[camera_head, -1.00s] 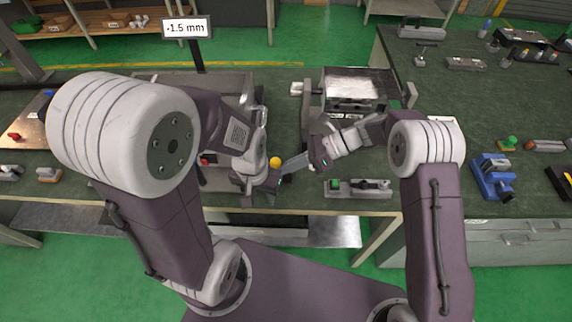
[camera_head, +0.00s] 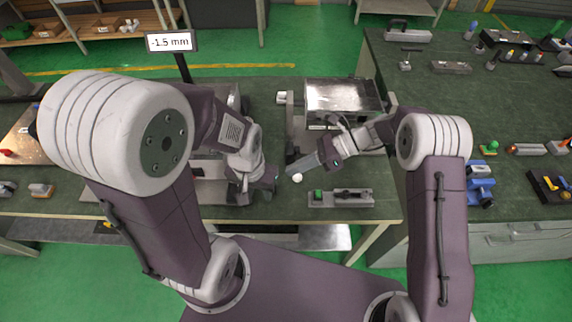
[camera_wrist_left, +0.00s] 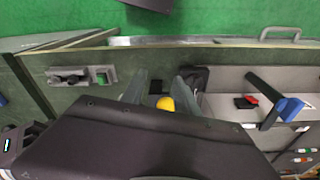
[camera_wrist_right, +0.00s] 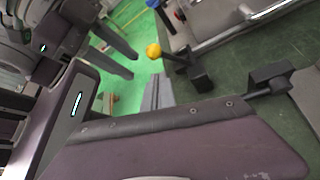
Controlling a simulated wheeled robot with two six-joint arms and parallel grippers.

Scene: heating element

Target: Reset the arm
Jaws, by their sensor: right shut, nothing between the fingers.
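My left gripper (camera_head: 268,184) is low over the front of the bench, and its fingers stand apart in the left wrist view (camera_wrist_left: 160,88). A yellow ball knob (camera_wrist_left: 165,103) shows there between the fingers, partly behind the gripper body. In the right wrist view the yellow knob (camera_wrist_right: 153,50) sits near a dark block, with the left fingers (camera_wrist_right: 118,48) to its left. My right gripper (camera_head: 300,167) points left toward the left one. Its fingers (camera_wrist_right: 158,92) are together and empty, apart from the knob. A small pale round thing (camera_head: 297,178) is near its tip.
A sign (camera_head: 170,41) reads -1.5 mm. A metal-topped box (camera_head: 342,96) stands behind my right gripper. A grey fixture with a green part (camera_head: 341,197) lies at the bench's front edge. Blue and other tools (camera_head: 481,187) are on the right bench.

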